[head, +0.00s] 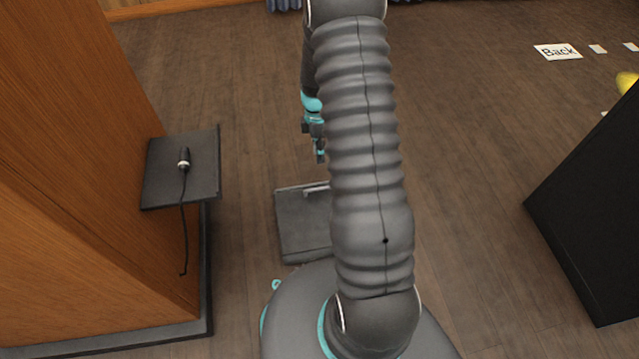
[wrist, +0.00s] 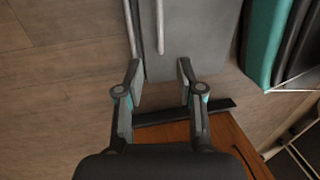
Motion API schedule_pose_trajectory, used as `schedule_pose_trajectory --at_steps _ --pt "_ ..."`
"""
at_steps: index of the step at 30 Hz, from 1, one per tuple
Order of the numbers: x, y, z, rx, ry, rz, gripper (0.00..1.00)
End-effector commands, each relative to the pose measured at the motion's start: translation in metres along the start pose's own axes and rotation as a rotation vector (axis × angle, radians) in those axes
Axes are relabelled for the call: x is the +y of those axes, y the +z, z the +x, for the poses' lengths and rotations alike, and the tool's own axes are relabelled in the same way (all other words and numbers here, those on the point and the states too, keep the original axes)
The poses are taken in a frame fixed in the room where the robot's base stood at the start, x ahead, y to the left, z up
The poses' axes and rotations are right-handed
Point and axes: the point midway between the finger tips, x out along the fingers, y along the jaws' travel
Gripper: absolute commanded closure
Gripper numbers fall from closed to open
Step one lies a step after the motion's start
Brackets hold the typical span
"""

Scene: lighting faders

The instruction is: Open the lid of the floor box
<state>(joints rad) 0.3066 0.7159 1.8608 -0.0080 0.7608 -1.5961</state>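The floor box (head: 298,225) is a dark grey, square, flat box on the floor, partly hidden behind my arm in the head view. Its lid looks shut and flat. A light bar handle (head: 316,189) lies near its far edge. In the wrist view the grey lid (wrist: 205,40) fills the upper middle, with the handle (wrist: 160,25) a thin pale bar. My gripper (head: 319,153) is above the box's far side. In the wrist view my gripper (wrist: 160,80) has its fingers apart, with nothing between them. The handle's lower end shows just above the gap, apart from the fingers.
A wooden cabinet (head: 70,180) stands to the left, with a black shelf (head: 205,185) holding a microphone (head: 184,160) and its cable. A black block (head: 595,210) stands to the right. A "Back" sign (head: 558,52) lies on the floor. Wooden floor (head: 465,150) is clear between.

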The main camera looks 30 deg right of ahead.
Motion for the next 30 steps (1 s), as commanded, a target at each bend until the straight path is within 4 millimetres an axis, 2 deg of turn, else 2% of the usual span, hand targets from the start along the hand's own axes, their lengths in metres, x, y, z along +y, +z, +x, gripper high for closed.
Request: schedule_pose_trajectory --at_steps 18,24,30 --pt "-0.001 -0.001 0.106 0.001 -0.003 0.002 0.63" --pt "-0.001 -0.001 0.126 0.001 -0.001 0.002 0.63" --pt "0.0 -0.001 0.133 0.001 0.001 0.002 0.63"
